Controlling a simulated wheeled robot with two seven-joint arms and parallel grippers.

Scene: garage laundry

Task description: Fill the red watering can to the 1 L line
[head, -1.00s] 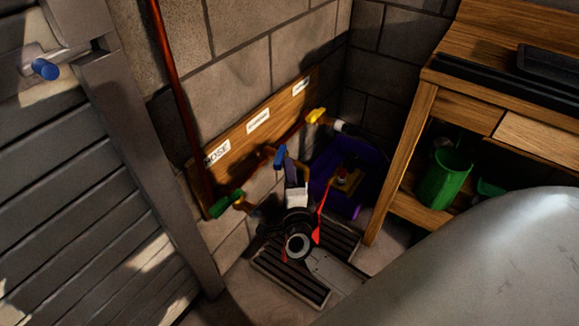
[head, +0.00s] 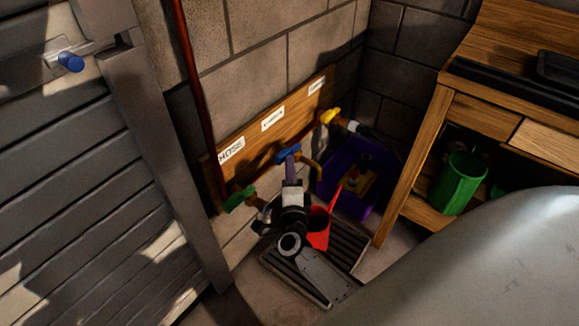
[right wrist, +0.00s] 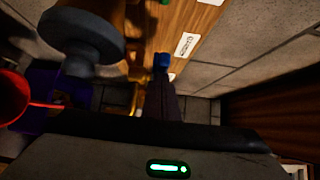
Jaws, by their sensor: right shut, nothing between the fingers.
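The red watering can (head: 320,228) stands on the floor grate below the taps, partly hidden behind my right arm; its water level and 1 L line cannot be seen. Part of a red round thing, likely the can, shows at the left of the right wrist view (right wrist: 12,98). The blue tap handle (head: 288,153) is on the middle tap, whose brass spout (head: 312,168) is beside it. My right gripper (head: 291,168) is shut and empty, its tips at the blue handle (right wrist: 162,60); touching or just apart, I cannot tell. My left gripper is out of view.
A green-handled tap (head: 238,198) is to the left, under the HOSE label (head: 231,150); a yellow-handled tap (head: 330,116) is to the right. A purple crate (head: 362,205) sits behind the grate (head: 350,240). A wooden bench (head: 412,165) with a green can (head: 458,183) stands right.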

